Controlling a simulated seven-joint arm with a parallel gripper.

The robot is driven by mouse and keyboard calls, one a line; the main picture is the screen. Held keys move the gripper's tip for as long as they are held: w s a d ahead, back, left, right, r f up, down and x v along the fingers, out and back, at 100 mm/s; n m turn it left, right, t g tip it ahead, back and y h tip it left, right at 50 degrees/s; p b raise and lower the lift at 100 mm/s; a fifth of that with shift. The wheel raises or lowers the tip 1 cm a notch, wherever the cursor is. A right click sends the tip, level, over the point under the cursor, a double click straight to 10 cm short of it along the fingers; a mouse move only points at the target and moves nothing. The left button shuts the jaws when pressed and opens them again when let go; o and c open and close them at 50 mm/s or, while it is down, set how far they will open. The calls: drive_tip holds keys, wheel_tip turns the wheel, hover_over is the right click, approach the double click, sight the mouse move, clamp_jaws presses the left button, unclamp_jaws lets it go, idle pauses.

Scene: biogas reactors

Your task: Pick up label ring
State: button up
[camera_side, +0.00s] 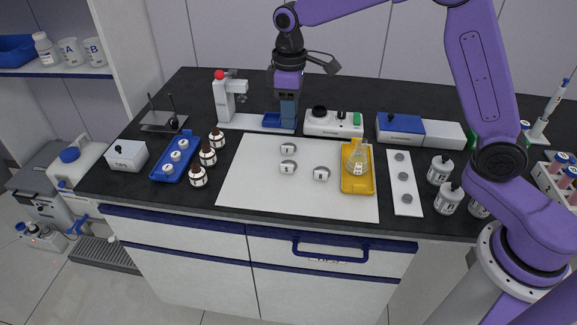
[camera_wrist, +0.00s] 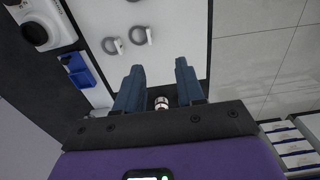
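Grey label rings with small white labels lie on the white mat (camera_side: 260,190): a back one (camera_side: 288,148), a middle one (camera_side: 288,167) and one farther right (camera_side: 321,174). In the wrist view two rings show on the mat, one (camera_wrist: 111,46) and another (camera_wrist: 139,35), beyond my fingertips. My gripper (camera_side: 288,124) points down above the back of the bench, behind the rings. In the wrist view my gripper (camera_wrist: 160,65) has its fingers apart with no ring between them. A bottle (camera_wrist: 161,103) shows through the gap, seemingly on the bench below.
A yellow tray (camera_side: 357,187) with a glass flask stands on the mat's right side. Brown bottles (camera_side: 208,156) and a blue tray (camera_side: 163,176) are to the left. A white stand (camera_side: 229,100), a white device (camera_side: 334,124) and a blue-lidded box (camera_side: 400,127) line the back.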

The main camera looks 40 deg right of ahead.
drive_tip(key=w, duration=0.3)
hover_over(287, 165)
drive_tip(key=f, duration=1.3)
drive_tip(key=shift+w, duration=0.35)
drive_tip(key=shift+s+f, duration=0.15)
drive_tip(key=shift+f, duration=1.25)
drive_tip(key=shift+s+f, duration=0.15)
drive_tip(key=shift+f, duration=1.2)
clamp_jaws()
